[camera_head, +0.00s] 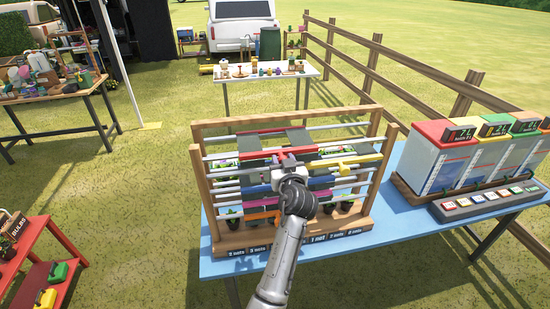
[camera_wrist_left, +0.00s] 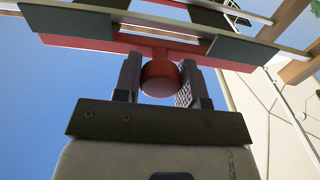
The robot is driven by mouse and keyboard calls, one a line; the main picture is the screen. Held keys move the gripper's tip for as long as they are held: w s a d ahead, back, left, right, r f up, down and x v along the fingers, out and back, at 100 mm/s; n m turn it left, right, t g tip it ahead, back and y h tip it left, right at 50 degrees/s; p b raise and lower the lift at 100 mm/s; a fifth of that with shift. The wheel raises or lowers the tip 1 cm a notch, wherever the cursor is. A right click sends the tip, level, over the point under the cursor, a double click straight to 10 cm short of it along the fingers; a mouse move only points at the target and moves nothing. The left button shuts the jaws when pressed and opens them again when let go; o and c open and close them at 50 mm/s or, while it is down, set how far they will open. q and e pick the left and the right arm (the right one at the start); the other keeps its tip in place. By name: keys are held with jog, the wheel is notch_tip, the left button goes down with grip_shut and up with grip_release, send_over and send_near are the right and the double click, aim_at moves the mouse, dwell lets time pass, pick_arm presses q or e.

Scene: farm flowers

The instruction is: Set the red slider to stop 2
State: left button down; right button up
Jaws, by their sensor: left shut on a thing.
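The red slider (camera_head: 250,155) is a red bar on an upper rail of the wooden rack (camera_head: 198,178). In the left wrist view the red slider (camera_wrist_left: 88,43) has a round red knob (camera_wrist_left: 160,80) sticking out toward me. My left gripper (camera_head: 284,160) is at the front of the rack, its fingers on either side of the knob. It is shut on the knob, also in the left wrist view (camera_wrist_left: 158,86). My forearm and hand hide part of the lower rack. I cannot make out stop marks along the red slider's rail. My right gripper is not in view.
Blue, purple, orange and yellow sliders sit on rails nearby, with potted plants behind. The rack stands on a blue table (camera_head: 390,236). Clear bins with coloured lids (camera_head: 440,160) stand on the table at right. A wooden fence (camera_head: 370,65) runs behind.

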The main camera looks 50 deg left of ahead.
pick_arm(q)
jog(key=shift+s+a, duration=0.2)
jog(key=shift+s, duration=0.15)
jog(key=c, duration=0.7)
grip_release()
jog(key=b+v, duration=0.1)
jog(key=v, duration=0.6)
jog(key=shift+d, duration=0.25)
jog(key=shift+s, duration=0.1)
